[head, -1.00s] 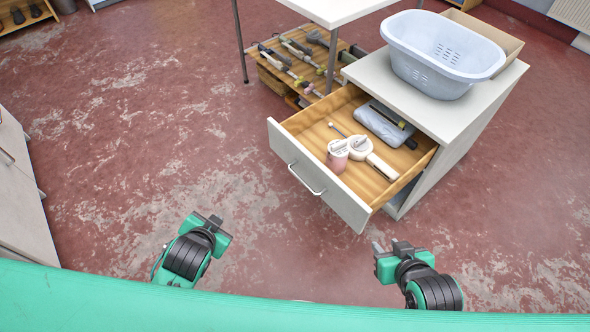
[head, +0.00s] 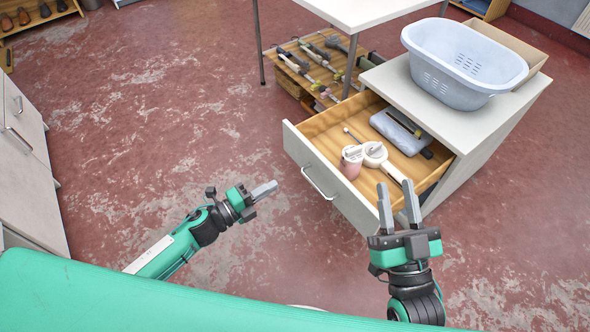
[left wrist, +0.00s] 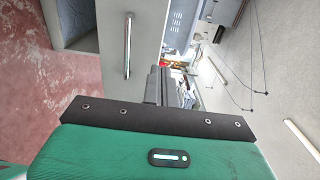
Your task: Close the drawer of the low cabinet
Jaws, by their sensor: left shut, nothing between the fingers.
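The low cabinet (head: 478,140) has a white top. Its drawer (head: 330,125) is pulled well out, with a pale front panel (head: 310,165) and a bar handle (head: 319,184). In the left wrist view the panel and its handle (left wrist: 127,45) show close ahead. My left gripper (head: 265,190) is shut and empty, to the left of the drawer front, apart from it. Its dark fingers (left wrist: 160,86) partly show in the wrist view. My right gripper (head: 397,195) is open and empty, near the drawer's front right corner; I cannot tell whether it touches.
The drawer holds a pink-and-white cup (head: 351,162), a white round item (head: 375,154) and a grey pouch (head: 400,132). A laundry basket (head: 464,60) stands on the cabinet top. A table (head: 365,10) and a tool-laden shelf (head: 315,70) stand behind. The floor to the left is clear.

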